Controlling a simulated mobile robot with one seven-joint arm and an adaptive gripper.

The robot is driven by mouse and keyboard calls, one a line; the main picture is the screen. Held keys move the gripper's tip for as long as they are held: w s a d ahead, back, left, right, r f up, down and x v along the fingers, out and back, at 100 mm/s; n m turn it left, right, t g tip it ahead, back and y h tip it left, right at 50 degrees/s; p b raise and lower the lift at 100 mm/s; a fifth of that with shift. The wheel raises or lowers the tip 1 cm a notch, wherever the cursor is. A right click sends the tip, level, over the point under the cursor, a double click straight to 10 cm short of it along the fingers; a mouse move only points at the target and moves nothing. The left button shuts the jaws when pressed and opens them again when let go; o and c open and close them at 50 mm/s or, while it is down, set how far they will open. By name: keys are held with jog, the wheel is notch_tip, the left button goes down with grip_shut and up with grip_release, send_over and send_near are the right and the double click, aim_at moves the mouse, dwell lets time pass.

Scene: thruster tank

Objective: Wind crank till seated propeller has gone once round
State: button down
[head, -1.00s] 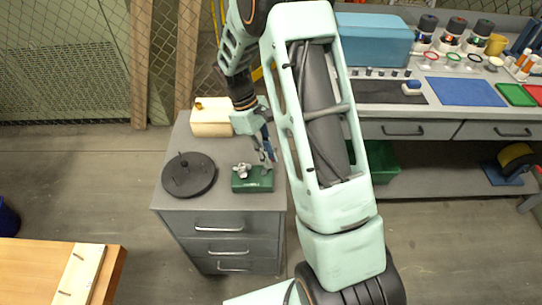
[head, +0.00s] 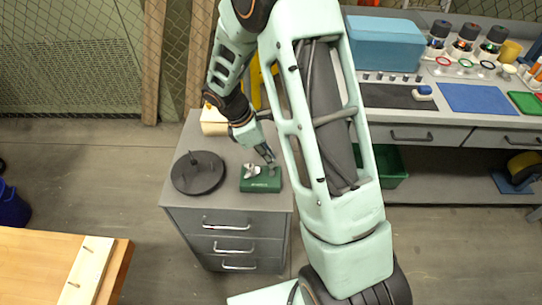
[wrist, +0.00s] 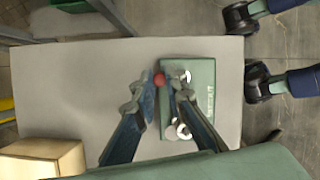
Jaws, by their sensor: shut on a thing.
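The green box (head: 260,184) stands on the grey drawer cabinet, with pale lettering on its front. A silver propeller (head: 252,171) sits on top of it, and it shows partly behind a finger in the wrist view (wrist: 183,131). The crank's red knob (wrist: 159,79) is between my fingertips. My gripper (wrist: 166,84) is shut on this knob at the box's edge. In the head view my gripper (head: 270,162) comes down at the back right of the box. The crank's arm is mostly hidden by the fingers.
A black round stand (head: 198,173) with a short post is left of the green box. A cream block (head: 213,121) is behind, near my wrist. The cabinet top (head: 225,196) is otherwise clear. A workbench with jars and mats (head: 473,97) is at right.

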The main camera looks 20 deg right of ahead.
dwell(0.3)
jog(key=c, duration=2)
grip_release()
jog(key=shift+o, duration=0.2)
jog(key=v, duration=1.2)
jog(key=shift+r, duration=0.1)
